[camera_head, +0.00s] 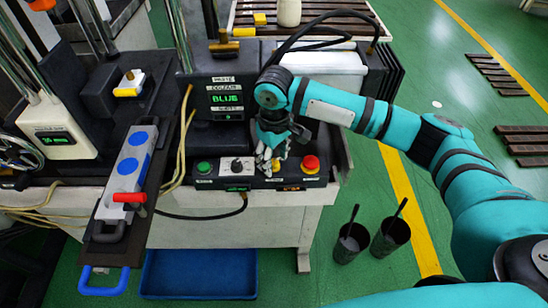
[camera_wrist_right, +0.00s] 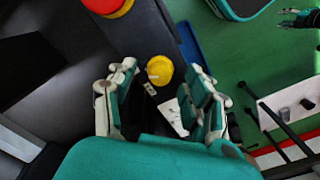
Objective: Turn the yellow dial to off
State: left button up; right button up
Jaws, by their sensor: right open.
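The yellow dial (camera_wrist_right: 159,70) is on the dark control panel in the right wrist view, with a white label beside it. In the head view only a bit of the yellow dial (camera_head: 276,165) shows below my fingers. My right gripper (camera_head: 270,150) is over the panel, pointing down, and in the wrist view its open fingers (camera_wrist_right: 155,88) stand on either side of the dial. I cannot tell whether they touch it. A small teal and grey shape at the wrist view's top right may be my left gripper (camera_wrist_right: 295,18); its state is unclear.
A red button on a yellow base (camera_head: 310,164) is close right of the dial. A black knob (camera_head: 237,166) and a green button (camera_head: 203,168) are to its left. A display box (camera_head: 224,100) reading "BLUE" rises behind. Two dark cups (camera_head: 391,237) stand on the floor.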

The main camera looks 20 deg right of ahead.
jog(key=shift+f, duration=0.35)
jog(key=shift+c, duration=0.3)
grip_shut()
